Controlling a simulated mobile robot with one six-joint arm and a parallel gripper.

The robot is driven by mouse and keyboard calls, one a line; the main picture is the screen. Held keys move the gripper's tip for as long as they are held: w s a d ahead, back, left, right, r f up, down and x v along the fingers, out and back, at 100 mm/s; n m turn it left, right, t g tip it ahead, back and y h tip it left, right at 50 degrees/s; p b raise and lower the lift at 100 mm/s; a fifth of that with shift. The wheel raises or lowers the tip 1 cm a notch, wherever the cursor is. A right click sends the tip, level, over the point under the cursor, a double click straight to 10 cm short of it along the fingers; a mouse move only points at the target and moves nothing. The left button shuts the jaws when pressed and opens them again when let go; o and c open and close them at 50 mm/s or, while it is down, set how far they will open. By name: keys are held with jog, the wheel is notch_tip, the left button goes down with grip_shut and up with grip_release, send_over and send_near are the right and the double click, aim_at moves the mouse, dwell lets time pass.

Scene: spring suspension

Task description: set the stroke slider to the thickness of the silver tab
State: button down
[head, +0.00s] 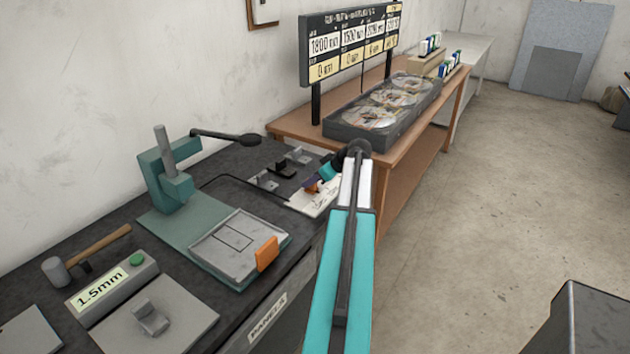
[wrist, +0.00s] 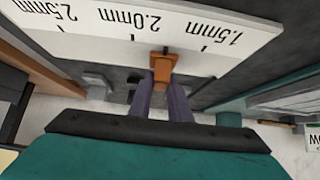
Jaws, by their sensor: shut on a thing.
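The orange stroke slider (wrist: 163,68) sits at the edge of a white scale (wrist: 225,65) marked 1.5mm, 2.0mm and 2.5mm, upside down in the wrist view. My gripper (wrist: 163,85) is shut on the slider. The slider's tip lies between the 1.5mm and 2.0mm marks. In the head view my gripper (head: 312,187) is at the white scale plate, largely covering the slider. A small silver-grey piece (head: 150,317), perhaps the silver tab, lies on a grey plate at the front left. A grey box (head: 112,288) beside it carries a 1.5mm label and a green button.
A green press (head: 165,180) with a black-knobbed lever stands behind a tray (head: 238,243) with an orange handle. A hammer (head: 85,255) lies at left. A wooden table (head: 410,140) holds a dark case and sign beyond. The floor at right is largely clear.

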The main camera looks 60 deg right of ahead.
jog(key=shift+a+b, duration=0.75)
jog(key=shift+a, duration=1.8)
jog(key=c, duration=1.6)
grip_release()
jog(key=shift+a, duration=0.15)
jog(key=shift+c, duration=0.2)
jog(key=shift+s+r, duration=0.1)
jog(key=shift+s+r, duration=0.15)
jog(key=shift+s, duration=0.05)
jog(key=b+v, duration=0.2)
jog(key=v, duration=1.1)
jog(key=shift+b, duration=0.4)
